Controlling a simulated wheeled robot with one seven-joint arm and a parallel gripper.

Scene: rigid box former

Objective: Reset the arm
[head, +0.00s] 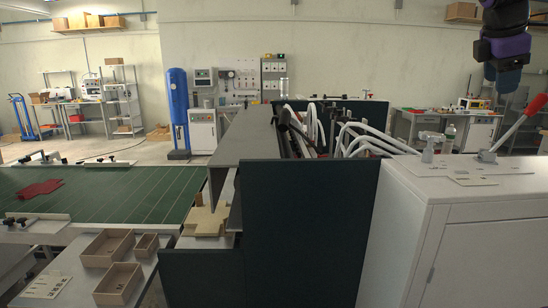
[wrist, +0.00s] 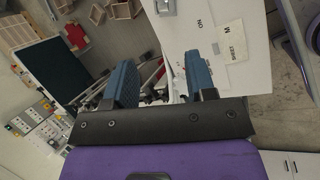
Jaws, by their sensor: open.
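My gripper (wrist: 160,85) is open in the wrist view, its two blue fingers apart with nothing between them. In the head view my purple arm end hangs at the top right, above the white cabinet. A lever with a red handle (head: 521,122) rises from the cabinet's right side. My gripper is well clear of the cabinet top in the head view.
A dark panelled machine (head: 300,235) with several white curved tubes (head: 365,140) stands left of the cabinet. A green conveyor (head: 110,200) holds a red flat piece (head: 40,188). Small open boxes (head: 108,248) sit at the lower left.

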